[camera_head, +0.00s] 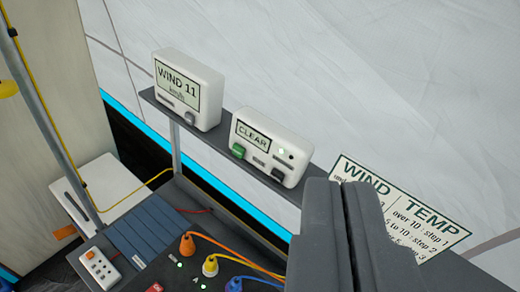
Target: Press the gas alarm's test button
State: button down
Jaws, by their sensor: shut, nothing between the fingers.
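A white box with a display reading "CLEAR" (272,140) sits on a narrow dark shelf against the tent wall; it appears to be the gas alarm. Its front carries a green button (238,151) at the lower left, a dark button (279,174) at the lower right, and a small lit light near the upper right. I cannot read which button is for testing. My gripper (347,188) is shut and empty at the lower right. In the picture its tips are right of and below the box, apart from it. It hides part of the shelf and sign.
A white meter reading "WIND 11" (190,88) stands left on the same shelf (215,133). A WIND/TEMP sign (425,215) is behind my gripper. Below are a panel with orange, yellow and blue plugs (195,262), a white socket block (98,268) and a pole (40,110) at left.

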aim_at(238, 151)
jog(key=w+a+f+n+y+b, duration=0.1)
jog(key=w+a+f+n, duration=0.3)
jog(key=f, duration=0.5)
jog(key=w+a+f+n+y+b, duration=0.1)
jog(key=w+a+f+n+y, duration=0.2)
jog(key=w+f, duration=0.4)
jog(key=w+a+f+n+y+b, duration=0.1)
jog(key=w+a+f+n, duration=0.3)
jog(key=f, duration=0.8)
jog(key=shift+w+a+n+y+b, duration=0.3)
jog(key=shift+w+a+y, duration=0.5)
jog(key=shift+w, duration=0.3)
jog(key=shift+w+d, duration=0.1)
jog(key=w+d+p, duration=0.3)
jog(key=w+p, duration=0.5)
jog(key=p, duration=0.2)
jog(key=shift+d, duration=0.15)
jog(key=shift+w+r, duration=0.1)
jog(key=shift+w, duration=0.05)
